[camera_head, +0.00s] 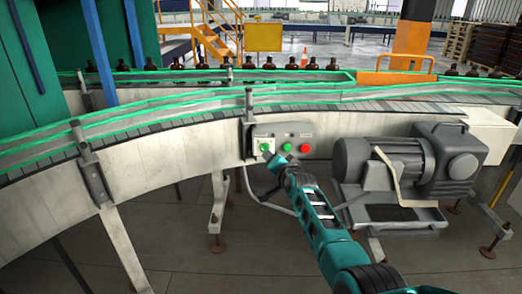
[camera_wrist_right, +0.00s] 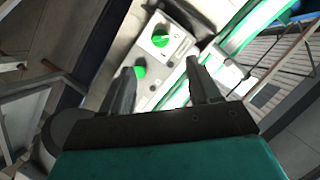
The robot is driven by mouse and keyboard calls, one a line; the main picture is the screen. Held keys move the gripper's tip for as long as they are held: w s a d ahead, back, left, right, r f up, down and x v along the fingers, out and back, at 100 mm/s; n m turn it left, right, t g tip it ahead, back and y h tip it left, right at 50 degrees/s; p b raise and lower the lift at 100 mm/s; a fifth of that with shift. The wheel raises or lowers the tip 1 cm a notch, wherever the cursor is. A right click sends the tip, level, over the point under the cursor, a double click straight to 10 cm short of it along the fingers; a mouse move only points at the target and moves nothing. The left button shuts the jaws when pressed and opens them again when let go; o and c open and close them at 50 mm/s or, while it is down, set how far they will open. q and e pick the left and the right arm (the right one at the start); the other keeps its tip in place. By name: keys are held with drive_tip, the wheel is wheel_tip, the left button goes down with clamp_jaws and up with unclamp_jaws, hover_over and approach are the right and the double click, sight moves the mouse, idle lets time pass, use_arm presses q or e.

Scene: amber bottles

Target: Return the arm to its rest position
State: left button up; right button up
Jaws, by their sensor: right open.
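My right arm (camera_head: 318,212) reaches up from the bottom right in the head view. Its gripper (camera_head: 275,165) is just below and in front of a grey control box (camera_head: 283,130) on the conveyor's side. The box has a green button on a pale plate (camera_head: 264,147), a second green button (camera_head: 287,147) and a red button (camera_head: 305,148). In the right wrist view the gripper (camera_wrist_right: 162,78) is open, with nothing between its fingers. Two green buttons show beyond the fingertips, one higher (camera_wrist_right: 160,41) and one partly beside the left finger (camera_wrist_right: 140,72). My left gripper is not in view.
A grey motor (camera_head: 405,165) juts out right of the control box, close to my right arm. The curved conveyor (camera_head: 170,148) with green rails runs across the scene. Amber bottles (camera_head: 270,63) stand in a row behind it. Open floor (camera_head: 215,265) lies left of my arm.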

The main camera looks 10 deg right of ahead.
drive_tip(key=s+d+f+n+g, duration=0.2)
drive_tip(key=s+f+n, duration=0.3)
drive_tip(key=s+f, duration=1.1)
drive_tip(key=s+a+n+g+y, duration=0.1)
drive_tip(key=s+a+n, duration=0.2)
drive_tip(key=s, duration=1)
drive_tip(key=s+a+n+g+y, duration=0.1)
drive_tip(key=s+a+n, duration=0.2)
drive_tip(key=s, duration=1.1)
drive_tip(key=shift+a+n, duration=0.15)
drive_tip(key=shift+n, duration=0.25)
drive_tip(key=shift+f, duration=0.15)
drive_tip(key=shift+c, duration=0.4)
